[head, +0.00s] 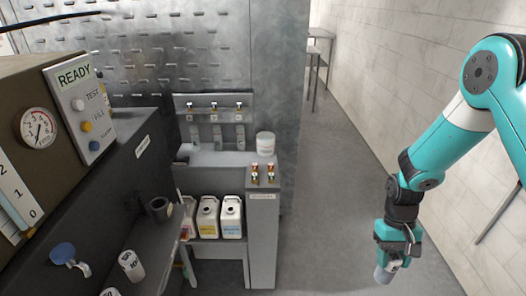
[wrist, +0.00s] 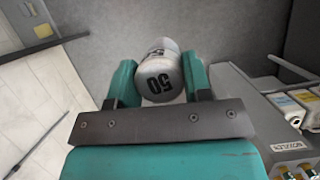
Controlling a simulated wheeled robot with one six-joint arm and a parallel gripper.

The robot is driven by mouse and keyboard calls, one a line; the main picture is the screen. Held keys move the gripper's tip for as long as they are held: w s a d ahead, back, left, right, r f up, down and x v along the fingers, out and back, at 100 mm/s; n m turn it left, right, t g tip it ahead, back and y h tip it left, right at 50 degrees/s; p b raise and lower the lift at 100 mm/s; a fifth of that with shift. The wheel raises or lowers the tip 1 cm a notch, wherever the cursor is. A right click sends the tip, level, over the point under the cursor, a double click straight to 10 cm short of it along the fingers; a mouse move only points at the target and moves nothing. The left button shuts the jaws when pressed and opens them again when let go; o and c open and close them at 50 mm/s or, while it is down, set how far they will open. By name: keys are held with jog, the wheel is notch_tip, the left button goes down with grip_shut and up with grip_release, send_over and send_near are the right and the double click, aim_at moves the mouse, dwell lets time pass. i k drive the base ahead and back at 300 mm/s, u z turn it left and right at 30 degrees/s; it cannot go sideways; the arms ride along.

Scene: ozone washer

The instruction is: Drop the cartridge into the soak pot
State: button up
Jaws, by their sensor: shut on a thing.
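My gripper (head: 386,262) hangs pointing down over open floor at the right of the head view. It is shut on a pale grey cylindrical cartridge (head: 383,275). A white round tub (head: 265,143) stands on the grey bench, well left of and beyond my gripper. A dark open cup (head: 160,208) is by the dark machine at the left. No label shows which is the soak pot.
White jugs (head: 208,217) stand on a low shelf beside a grey pillar (head: 262,235) topped with small brass fittings. Two white marked cylinders, one here (head: 131,265), are at the lower left. A tiled wall (head: 420,90) runs along the right. The floor aisle (head: 325,190) between is clear.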

aim_at(263, 150)
jog(key=u, duration=0.4)
jog(key=i, duration=1.7)
jog(key=z, duration=0.05)
